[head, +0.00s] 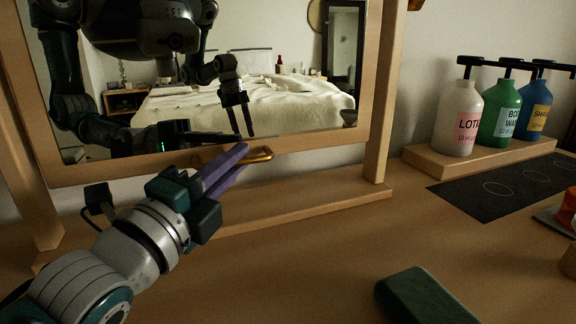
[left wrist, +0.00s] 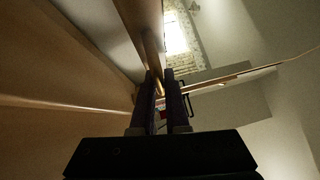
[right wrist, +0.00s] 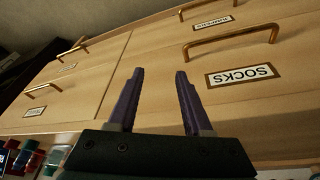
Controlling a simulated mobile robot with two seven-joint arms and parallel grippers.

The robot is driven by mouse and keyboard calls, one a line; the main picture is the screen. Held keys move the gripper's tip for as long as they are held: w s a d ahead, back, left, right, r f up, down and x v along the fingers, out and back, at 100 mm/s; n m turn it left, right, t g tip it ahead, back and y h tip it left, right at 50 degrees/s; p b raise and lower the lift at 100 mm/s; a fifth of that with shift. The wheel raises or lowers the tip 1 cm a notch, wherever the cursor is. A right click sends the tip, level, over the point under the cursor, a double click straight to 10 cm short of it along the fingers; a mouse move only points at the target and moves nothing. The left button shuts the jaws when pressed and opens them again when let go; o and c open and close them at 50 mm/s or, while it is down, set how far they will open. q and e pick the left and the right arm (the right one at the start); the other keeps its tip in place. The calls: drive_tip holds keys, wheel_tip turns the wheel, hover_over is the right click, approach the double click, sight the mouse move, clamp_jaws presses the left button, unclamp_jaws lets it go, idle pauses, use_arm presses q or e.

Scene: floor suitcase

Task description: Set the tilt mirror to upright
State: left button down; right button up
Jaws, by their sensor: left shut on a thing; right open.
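The tilt mirror (head: 372,75) hangs in a light wood frame between two posts on a wooden stand (head: 300,207). Its lower edge carries a small brass handle (head: 262,156). My left gripper (head: 240,152) reaches up from the lower left, its purple fingers shut on the handle, partly hiding it. In the left wrist view the left fingertips (left wrist: 160,77) are close together at the mirror's edge. The exact tilt angle is hard to tell. In the right wrist view my right gripper (right wrist: 160,72) is open and empty, facing a drawer front.
Pump bottles, pink (head: 462,120), green (head: 503,115) and blue (head: 538,105), stand on a wooden riser at the right. A black mat (head: 500,190) and a dark green block (head: 425,297) lie on the table. Drawers with brass handles (right wrist: 232,34) face my right gripper.

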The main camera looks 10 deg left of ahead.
use_arm(q)
drive_tip(key=c, duration=0.9)
unclamp_jaws()
drive_tip(key=shift+s, duration=0.1)
drive_tip(key=v, duration=1)
drive_tip(key=shift+p, duration=0.4)
